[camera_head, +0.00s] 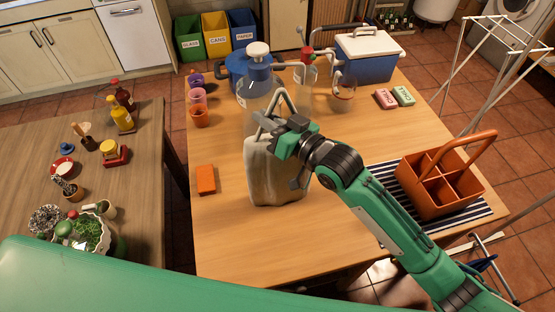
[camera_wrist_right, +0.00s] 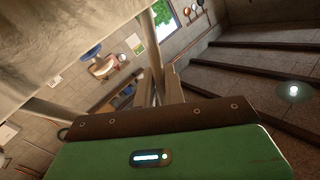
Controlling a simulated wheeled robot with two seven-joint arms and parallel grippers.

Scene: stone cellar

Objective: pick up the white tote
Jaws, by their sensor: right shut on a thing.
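The white tote (camera_head: 272,178) is an upright cloth bag at the middle of the wooden table, with its light handles rising to a peak above it. My right gripper (camera_head: 284,121) is over the top of the tote, shut on its handle. I cannot tell whether the bottom of the tote touches the table. In the right wrist view the pale cloth of the tote (camera_wrist_right: 60,40) fills the upper left, and a strap runs up past the fingers of the gripper (camera_wrist_right: 165,88). My left gripper is not in view.
A clear water dispenser (camera_head: 258,92) stands close behind the tote. An orange brick (camera_head: 206,180) lies left of it. An orange caddy (camera_head: 437,196) is on a striped mat at right. A blue cooler (camera_head: 366,58) stands at the back. The table's front is clear.

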